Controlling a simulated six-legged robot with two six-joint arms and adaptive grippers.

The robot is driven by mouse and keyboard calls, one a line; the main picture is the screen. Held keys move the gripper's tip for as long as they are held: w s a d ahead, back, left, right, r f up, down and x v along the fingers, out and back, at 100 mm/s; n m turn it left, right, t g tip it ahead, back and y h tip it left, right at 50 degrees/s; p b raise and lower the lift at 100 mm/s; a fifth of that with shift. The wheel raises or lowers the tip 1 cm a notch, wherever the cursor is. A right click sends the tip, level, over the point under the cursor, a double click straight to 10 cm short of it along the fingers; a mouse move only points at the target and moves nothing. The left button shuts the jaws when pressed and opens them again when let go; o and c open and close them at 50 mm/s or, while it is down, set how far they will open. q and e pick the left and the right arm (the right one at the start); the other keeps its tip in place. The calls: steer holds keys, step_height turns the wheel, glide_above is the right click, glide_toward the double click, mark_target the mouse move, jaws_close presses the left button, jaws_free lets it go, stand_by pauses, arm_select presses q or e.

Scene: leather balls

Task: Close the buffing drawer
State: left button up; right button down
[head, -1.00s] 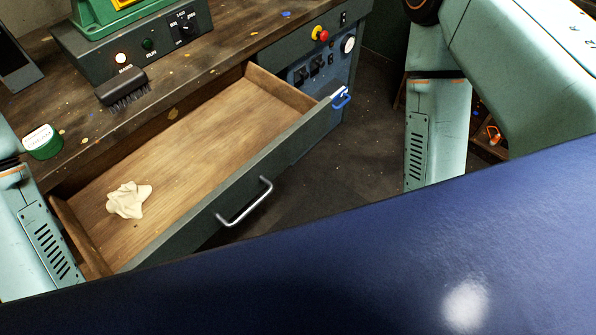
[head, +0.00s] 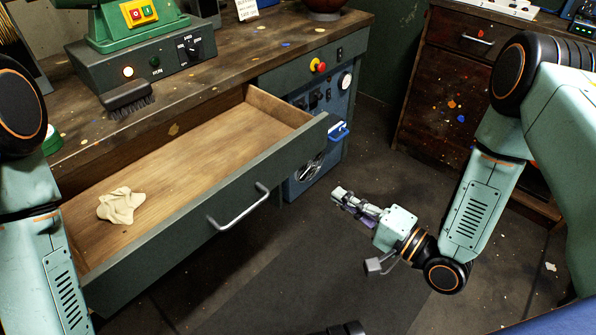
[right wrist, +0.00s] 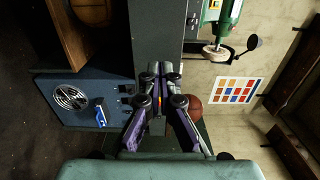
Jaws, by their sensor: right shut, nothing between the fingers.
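The buffing drawer (head: 200,236) stands pulled out from the workbench in the head view. It has a grey-green front, a wooden inside and a silver bar handle (head: 240,208). A crumpled cream cloth (head: 121,204) lies inside near its left end. My right gripper (head: 340,193) is shut and empty, to the right of the drawer front and apart from it, above the floor. Its closed fingers (right wrist: 160,68) also show in the right wrist view. My left arm comes in at the left edge, but its gripper is out of view.
The workbench (head: 215,75) carries a green machine (head: 130,22) and a black brush (head: 127,97). A blue unit (head: 307,176) with a blue handle stands under the bench, right of the drawer. A brown cabinet (head: 440,105) stands at the right. Open floor lies before the drawer.

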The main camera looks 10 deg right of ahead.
mark_target(286, 162)
steer(key=b+x, duration=0.4)
steer(key=x, duration=0.8)
steer(key=shift+w+a+f, duration=0.1)
steer(key=shift+w+a, duration=0.2)
steer(key=shift+w, duration=0.2)
